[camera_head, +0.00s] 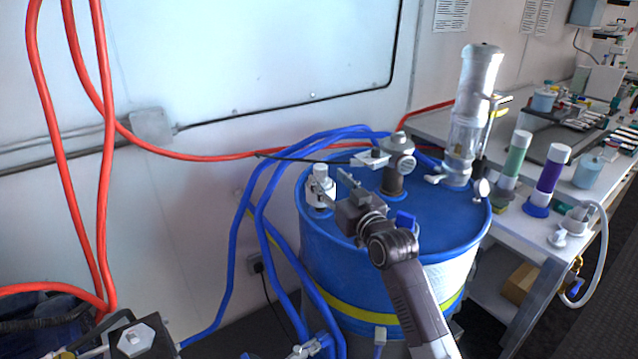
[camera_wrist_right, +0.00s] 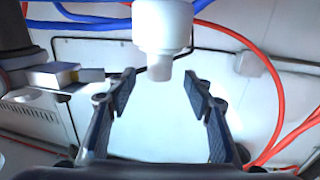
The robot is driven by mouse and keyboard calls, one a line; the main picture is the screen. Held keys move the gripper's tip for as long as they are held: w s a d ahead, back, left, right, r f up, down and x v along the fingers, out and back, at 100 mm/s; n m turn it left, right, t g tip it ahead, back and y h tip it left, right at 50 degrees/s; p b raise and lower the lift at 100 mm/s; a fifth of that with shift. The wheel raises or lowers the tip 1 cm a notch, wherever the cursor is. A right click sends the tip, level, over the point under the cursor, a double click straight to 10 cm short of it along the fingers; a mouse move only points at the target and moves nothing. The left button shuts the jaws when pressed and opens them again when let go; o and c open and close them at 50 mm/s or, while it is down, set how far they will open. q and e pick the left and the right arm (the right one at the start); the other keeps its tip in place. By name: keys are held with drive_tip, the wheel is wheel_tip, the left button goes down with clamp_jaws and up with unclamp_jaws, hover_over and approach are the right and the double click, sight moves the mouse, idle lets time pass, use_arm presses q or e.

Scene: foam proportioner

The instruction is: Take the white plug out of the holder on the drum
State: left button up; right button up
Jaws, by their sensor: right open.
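The white plug (camera_head: 320,188) stands upright at the left rim of the blue drum (camera_head: 430,232). In the right wrist view the plug (camera_wrist_right: 162,27) shows at the top centre, with a wide white body and a narrower end toward the fingers. I cannot make out the holder apart from the plug. My right gripper (camera_head: 331,184) is open right beside the plug in the head view. In the right wrist view its two fingers (camera_wrist_right: 160,82) are spread on either side of the plug's narrow end, with gaps on both sides. My left gripper is not in view.
A grey valve fitting (camera_head: 397,165) and a tall clear cylinder (camera_head: 468,120) stand on the drum. Blue hoses (camera_head: 262,200) run behind and left of it; red hoses (camera_head: 72,150) hang at the left. A bench (camera_head: 530,228) with bottles is at the right.

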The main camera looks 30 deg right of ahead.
sight(324, 174)
drive_tip(key=shift+w+r, duration=0.1)
drive_tip(key=shift+w, duration=0.05)
drive_tip(key=shift+w+p, duration=0.3)
drive_tip(key=shift+w, duration=0.1)
drive_tip(key=w+p, duration=0.1)
drive_tip(key=w, duration=0.3)
drive_tip(key=shift+d, duration=0.1)
drive_tip(key=shift+w, duration=0.2)
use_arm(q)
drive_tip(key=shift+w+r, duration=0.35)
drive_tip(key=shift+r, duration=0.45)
use_arm(e)
drive_tip(key=shift+f, duration=0.2)
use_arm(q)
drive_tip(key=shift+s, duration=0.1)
use_arm(e)
drive_tip(key=shift+c, duration=0.2)
drive_tip(key=c, duration=0.8)
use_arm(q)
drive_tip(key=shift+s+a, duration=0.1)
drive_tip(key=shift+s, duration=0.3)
use_arm(e)
clamp_jaws()
